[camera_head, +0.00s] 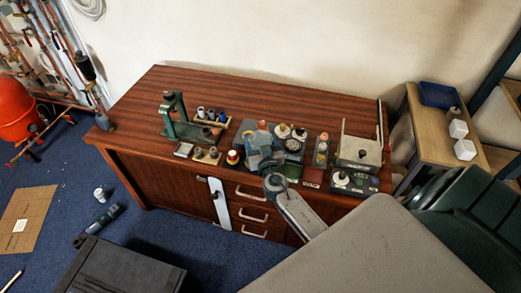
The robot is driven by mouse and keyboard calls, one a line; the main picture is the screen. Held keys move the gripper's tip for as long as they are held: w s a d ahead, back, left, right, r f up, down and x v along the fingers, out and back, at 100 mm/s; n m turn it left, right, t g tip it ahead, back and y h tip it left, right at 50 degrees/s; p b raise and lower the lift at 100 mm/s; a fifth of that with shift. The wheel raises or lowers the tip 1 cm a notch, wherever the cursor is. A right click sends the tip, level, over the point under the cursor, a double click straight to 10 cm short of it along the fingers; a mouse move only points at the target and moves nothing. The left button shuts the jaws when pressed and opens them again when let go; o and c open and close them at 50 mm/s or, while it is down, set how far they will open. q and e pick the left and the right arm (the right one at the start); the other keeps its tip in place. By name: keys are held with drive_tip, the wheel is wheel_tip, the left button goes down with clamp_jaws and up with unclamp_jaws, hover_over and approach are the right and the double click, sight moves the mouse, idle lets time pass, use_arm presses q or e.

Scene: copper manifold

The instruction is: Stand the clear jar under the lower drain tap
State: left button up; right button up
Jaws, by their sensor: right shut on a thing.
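My right gripper (259,141) is over the cluttered front half of the wooden cabinet top. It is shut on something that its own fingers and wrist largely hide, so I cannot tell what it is. I cannot pick out the clear jar with certainty. The copper pipe manifold (45,50) with its taps is on the wall at the far left. A low tap handle (33,129) shows in front of the red tank there, but I cannot tell if it is the lower drain tap. My left gripper is not in view.
The wooden cabinet (250,90) has a clear back half. Along its front stand a green press (174,115), small pots, a bottle (321,150) and a metal box (358,152). A red tank (20,112) stands at left. A cardboard sheet (27,218) lies on the blue floor.

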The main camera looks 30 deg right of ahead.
drive_tip(key=shift+r, duration=0.75)
drive_tip(key=shift+r+p, duration=0.3)
drive_tip(key=shift+r, duration=0.65)
drive_tip(key=w+a+r+b+v, duration=0.1)
drive_tip(key=b+v, duration=0.1)
drive_tip(key=v, duration=0.5)
drive_tip(key=a+b+v, duration=0.2)
drive_tip(key=b+v, duration=0.1)
drive_tip(key=v, duration=0.4)
drive_tip(key=shift+s+a+r+n+t+y, duration=0.15)
drive_tip(key=shift+s+a+r+n+y, duration=0.2)
drive_tip(key=shift+a+r+n+y, duration=0.65)
drive_tip(key=shift+s+a+r+n+t+y, duration=0.2)
drive_tip(key=shift+s+a+r+n+y, duration=0.3)
drive_tip(key=shift+a+y, duration=0.9)
drive_tip(key=shift+s+a+r+n+t+y, duration=0.2)
drive_tip(key=shift+a+r+n+y, duration=0.45)
drive_tip(key=shift+a, duration=1.1)
drive_tip(key=shift+r, duration=0.15)
